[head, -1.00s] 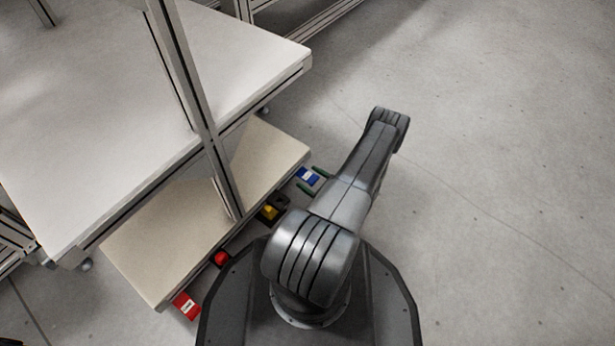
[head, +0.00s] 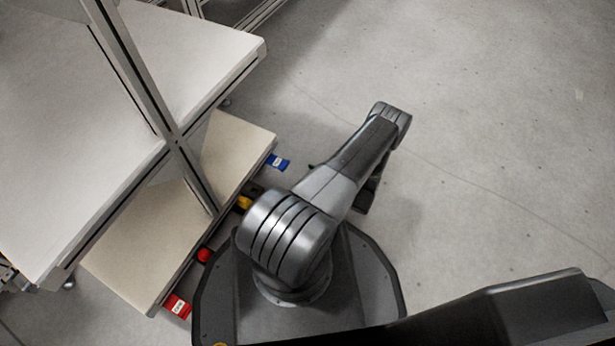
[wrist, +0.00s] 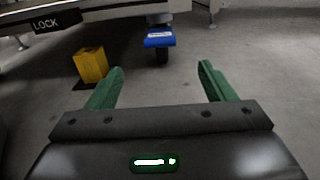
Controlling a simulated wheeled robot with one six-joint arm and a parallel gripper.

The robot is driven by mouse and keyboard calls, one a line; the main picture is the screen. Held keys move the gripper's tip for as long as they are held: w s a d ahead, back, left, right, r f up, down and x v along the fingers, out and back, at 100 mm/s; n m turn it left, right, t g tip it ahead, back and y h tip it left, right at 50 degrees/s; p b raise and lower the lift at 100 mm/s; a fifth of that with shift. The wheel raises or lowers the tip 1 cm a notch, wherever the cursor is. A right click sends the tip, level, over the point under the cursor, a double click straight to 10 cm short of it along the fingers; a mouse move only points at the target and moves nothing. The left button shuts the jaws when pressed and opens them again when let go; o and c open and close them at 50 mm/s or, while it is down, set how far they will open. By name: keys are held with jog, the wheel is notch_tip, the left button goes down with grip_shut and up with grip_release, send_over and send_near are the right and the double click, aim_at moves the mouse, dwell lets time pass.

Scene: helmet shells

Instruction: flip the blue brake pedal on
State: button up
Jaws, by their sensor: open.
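The blue brake pedal (head: 278,162) with a white label sticks out at the cart's lower shelf corner in the head view. In the wrist view the blue pedal (wrist: 160,38) is ahead, above a dark caster wheel, roughly centred between my fingers. My gripper (wrist: 160,72) is open, with two green fingers apart and nothing between them. It stands back from the pedal and does not touch it. In the head view my arm hides most of the gripper; only a small green fingertip shows right of the pedal. I cannot tell the pedal's exact tilt.
A yellow block (wrist: 90,65) stands left of my fingers, below a dark LOCK plate (wrist: 57,22). A red button (head: 205,255) and a red labelled pedal (head: 178,306) line the cart's lower shelf (head: 140,250). Open floor (head: 480,170) lies to the right.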

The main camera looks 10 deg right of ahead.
aim_at(281, 164)
jog(key=b+x, duration=0.1)
jog(key=x, duration=0.5)
jog(key=b+x, duration=0.1)
jog(key=x, duration=0.5)
jog(key=shift+a+r+b, duration=0.1)
jog(key=shift+r+b, duration=0.15)
jog(key=shift+b, duration=0.1)
jog(key=shift+x, duration=0.85)
jog(key=shift+w, duration=0.1)
